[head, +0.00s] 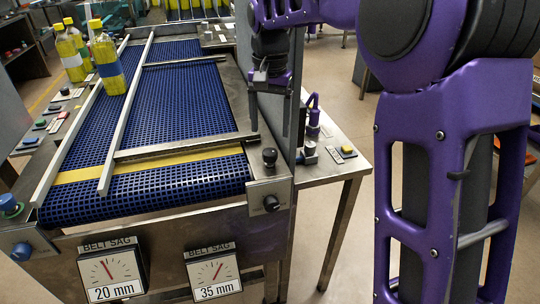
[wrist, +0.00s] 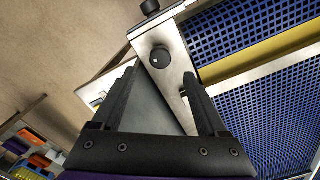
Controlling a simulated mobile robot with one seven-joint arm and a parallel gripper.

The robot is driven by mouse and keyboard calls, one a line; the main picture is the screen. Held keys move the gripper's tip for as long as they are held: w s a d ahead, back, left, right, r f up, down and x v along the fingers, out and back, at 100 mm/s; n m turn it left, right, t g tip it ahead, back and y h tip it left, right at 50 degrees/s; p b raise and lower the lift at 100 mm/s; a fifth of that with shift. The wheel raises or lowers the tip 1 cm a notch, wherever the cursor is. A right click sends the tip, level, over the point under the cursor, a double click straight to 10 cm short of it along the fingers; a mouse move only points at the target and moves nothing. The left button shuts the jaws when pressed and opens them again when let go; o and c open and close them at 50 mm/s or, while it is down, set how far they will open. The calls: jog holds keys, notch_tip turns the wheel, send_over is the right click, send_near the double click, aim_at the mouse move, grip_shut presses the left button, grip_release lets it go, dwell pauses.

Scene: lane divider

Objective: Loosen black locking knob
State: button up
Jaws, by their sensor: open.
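A black knob (head: 269,157) stands upright on the metal bracket (head: 269,183) at the conveyor's near right corner. A second black knob (head: 271,203) sits on the bracket's front face. I cannot tell which is the locking knob. In the wrist view one round black knob (wrist: 160,57) shows beyond the fingertips, and another (wrist: 149,6) is at the top edge. My gripper (head: 269,131) points down above the upright knob, fingers apart and nothing between them. In the wrist view my gripper (wrist: 160,75) is open, with the knob apart from both fingers.
The conveyor's blue belt (head: 185,108) has metal rails and a yellow strip. Yellow bottles (head: 107,62) stand at its far left. Dial gauges (head: 112,275) reading 20 mm and 35 mm hang in front. A side table (head: 335,163) is at the right. A vertical panel stands beside my gripper.

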aim_at(270, 151)
notch_tip(270, 151, down, 8)
jog(key=shift+f+b, duration=0.15)
jog(key=shift+b, duration=0.45)
grip_shut()
